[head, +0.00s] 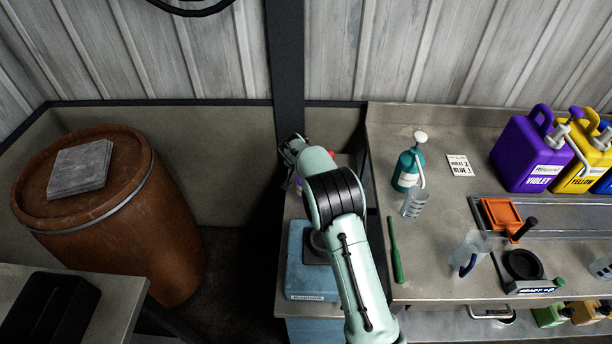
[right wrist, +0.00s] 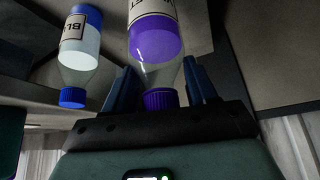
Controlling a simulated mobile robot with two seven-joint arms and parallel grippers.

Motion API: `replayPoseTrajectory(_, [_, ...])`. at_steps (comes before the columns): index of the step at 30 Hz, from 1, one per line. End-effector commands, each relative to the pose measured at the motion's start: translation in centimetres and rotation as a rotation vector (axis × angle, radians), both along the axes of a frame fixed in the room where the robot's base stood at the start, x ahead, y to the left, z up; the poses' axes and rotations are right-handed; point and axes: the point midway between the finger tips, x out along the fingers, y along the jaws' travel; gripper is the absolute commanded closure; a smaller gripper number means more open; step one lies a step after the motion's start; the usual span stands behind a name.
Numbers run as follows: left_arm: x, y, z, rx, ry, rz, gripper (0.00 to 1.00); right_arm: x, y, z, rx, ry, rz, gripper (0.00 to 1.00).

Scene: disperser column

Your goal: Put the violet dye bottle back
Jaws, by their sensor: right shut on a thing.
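The violet dye bottle (right wrist: 155,42) is clear, with violet liquid, a violet cap and a label cut off at the top of the right wrist view. My right gripper (right wrist: 158,82) is shut on it, with one dark blue finger on each side near the cap. In the head view my right arm reaches over the narrow bench left of the steel counter and hides most of the gripper and bottle. My left gripper is not in view.
A blue dye bottle (right wrist: 80,52) stands close beside the held bottle in the right wrist view. A blue box (head: 306,275) is on the narrow bench. The steel counter (head: 440,275) holds a teal pump bottle (head: 406,170), a beaker (head: 414,205) and a violet jug (head: 527,155).

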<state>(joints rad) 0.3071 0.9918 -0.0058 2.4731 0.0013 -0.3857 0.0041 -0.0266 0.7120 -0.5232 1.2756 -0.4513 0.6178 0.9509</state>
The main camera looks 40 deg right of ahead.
Motion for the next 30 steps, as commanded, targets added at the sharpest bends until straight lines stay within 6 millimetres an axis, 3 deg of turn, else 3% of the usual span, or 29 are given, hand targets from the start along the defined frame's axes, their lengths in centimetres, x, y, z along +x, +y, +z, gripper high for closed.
replayPoseTrajectory(6, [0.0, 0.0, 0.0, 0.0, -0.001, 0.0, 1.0, 0.0, 0.0, -3.1, -0.001, 0.002, 0.001, 1.0])
replayPoseTrajectory(17, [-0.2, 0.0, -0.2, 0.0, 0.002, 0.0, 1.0, 0.0, 0.0, -3.6, -0.001, 0.002, 0.001, 1.0])
replayPoseTrajectory(18, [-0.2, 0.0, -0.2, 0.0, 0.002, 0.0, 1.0, -0.1, 0.0, -3.6, 0.0, 0.003, 0.001, 0.34])
replayPoseTrajectory(19, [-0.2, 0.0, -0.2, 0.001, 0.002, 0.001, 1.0, -0.1, 0.0, -3.6, 0.0, 0.003, 0.0, 0.24])
replayPoseTrajectory(20, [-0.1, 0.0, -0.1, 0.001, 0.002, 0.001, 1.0, -0.1, 0.0, -3.5, 0.0, 0.002, 0.0, 0.18])
replayPoseTrajectory(30, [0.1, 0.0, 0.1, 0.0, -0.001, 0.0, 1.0, 0.0, 0.0, -3.1, 0.001, 0.001, 0.001, 0.18])
